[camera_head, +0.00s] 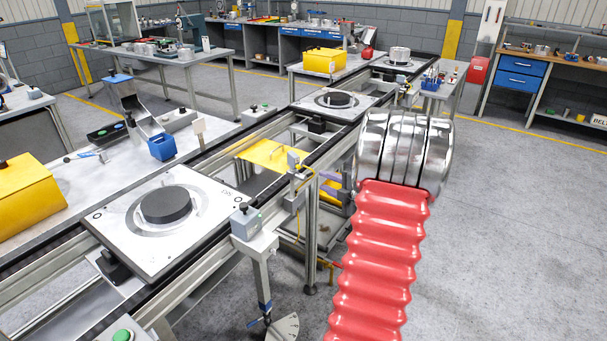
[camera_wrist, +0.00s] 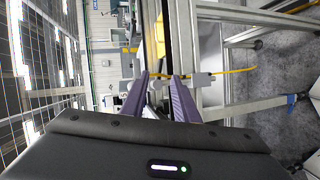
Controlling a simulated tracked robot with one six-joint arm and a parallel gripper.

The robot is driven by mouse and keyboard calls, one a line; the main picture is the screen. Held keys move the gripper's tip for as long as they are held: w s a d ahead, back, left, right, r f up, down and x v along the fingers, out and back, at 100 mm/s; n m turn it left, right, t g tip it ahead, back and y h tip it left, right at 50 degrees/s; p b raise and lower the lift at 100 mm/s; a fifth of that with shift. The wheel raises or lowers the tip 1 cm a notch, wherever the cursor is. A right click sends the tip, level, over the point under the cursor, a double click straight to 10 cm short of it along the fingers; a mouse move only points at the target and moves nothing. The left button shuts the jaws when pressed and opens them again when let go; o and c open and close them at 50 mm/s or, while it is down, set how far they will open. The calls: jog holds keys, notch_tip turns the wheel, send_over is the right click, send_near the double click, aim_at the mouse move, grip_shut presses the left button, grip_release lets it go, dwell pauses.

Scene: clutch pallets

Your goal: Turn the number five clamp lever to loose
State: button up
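In the head view, a blue-handled lever (camera_head: 257,322) sits low on a leg beside the line, next to a pale fan-shaped plate (camera_head: 283,328). I cannot read a number or marked position on it, so I cannot tell whether it is the number five lever. My gripper's purple fingers (camera_head: 331,186) show partly behind my arm. In the wrist view my gripper (camera_wrist: 161,84) has its two fingers apart. A pale grey fitting (camera_wrist: 197,80) with a yellow cable shows around and beyond the fingertips; contact cannot be told.
A pallet (camera_head: 120,222) with a dark disc sits on the conveyor rail (camera_head: 195,300). A grey box (camera_head: 245,222) and another grey fitting (camera_head: 294,160) stand along its near edge. A yellow plate (camera_head: 270,155) lies between the rails. Floor at right (camera_head: 510,230) is clear.

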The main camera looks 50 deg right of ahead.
jog(key=x, duration=1.3)
jog(key=shift+w+d+f, duration=0.15)
jog(key=shift+w+f, duration=0.05)
jog(key=shift+w, duration=0.15)
jog(key=shift+c, duration=0.6)
grip_shut()
